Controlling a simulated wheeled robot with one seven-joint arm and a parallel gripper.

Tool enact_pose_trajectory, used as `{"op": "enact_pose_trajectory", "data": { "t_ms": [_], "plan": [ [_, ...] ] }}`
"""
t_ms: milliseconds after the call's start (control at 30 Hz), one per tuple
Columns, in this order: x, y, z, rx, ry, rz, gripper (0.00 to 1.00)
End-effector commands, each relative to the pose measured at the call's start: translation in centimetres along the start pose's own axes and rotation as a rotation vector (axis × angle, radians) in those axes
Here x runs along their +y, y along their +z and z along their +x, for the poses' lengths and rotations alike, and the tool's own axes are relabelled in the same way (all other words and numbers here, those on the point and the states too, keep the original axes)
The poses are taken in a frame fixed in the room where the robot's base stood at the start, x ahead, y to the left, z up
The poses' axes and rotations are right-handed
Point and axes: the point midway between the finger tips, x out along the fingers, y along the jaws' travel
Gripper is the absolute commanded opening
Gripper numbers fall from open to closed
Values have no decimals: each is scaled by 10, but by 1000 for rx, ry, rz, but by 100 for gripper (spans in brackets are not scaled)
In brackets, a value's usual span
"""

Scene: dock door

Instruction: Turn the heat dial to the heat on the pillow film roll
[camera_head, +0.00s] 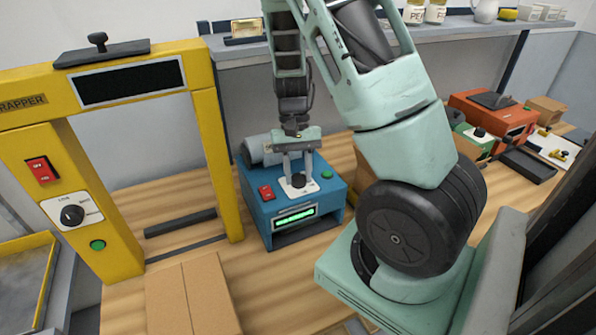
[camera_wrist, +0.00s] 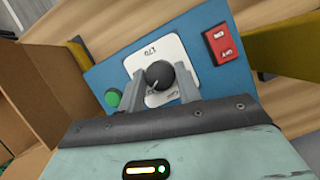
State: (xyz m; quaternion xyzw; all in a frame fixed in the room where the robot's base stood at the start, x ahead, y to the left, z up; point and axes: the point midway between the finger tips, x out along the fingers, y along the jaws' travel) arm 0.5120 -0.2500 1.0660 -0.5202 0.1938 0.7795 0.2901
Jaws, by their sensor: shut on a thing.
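A blue machine (camera_head: 272,210) stands on the wooden bench, with a black dial (camera_head: 299,181) on a white plate on its sloped top. My gripper (camera_head: 298,176) reaches down from above, its fingers shut on the dial from two sides. In the wrist view the dial (camera_wrist: 159,75) sits between the two grey fingertips, with a pale pointer mark on it. The plate's markings (camera_wrist: 150,48) appear upside down and are too small to read surely. A grey film roll (camera_head: 257,149) lies at the back of the machine, partly hidden; no heat value is readable on it.
The blue machine also has a red switch (camera_head: 266,192), a green button (camera_head: 327,174) and a lit green display (camera_head: 294,216). A yellow wrapper frame (camera_head: 215,150) with its own dial (camera_head: 73,215) stands left. A cardboard box (camera_head: 192,295) lies in front. An orange machine (camera_head: 490,118) is far right.

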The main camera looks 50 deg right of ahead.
Motion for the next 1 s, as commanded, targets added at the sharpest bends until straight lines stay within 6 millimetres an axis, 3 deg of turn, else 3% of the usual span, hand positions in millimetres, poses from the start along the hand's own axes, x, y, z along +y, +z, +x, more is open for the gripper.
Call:
{"op": "enact_pose_trajectory", "data": {
  "t_ms": [267,300,367,733,867,1000],
  "plan": [
    [0,-2,-2,8,-2,-1,11],
    [0,-2,-2,8,-2,-1,42],
    [0,-2,-2,7,-2,-1,55],
    [-1,-1,-6,4,-2,-2,55],
    [-1,-2,-23,8,-3,-4,55],
    [-1,-2,-53,10,-3,-4,55]
  ]
}}
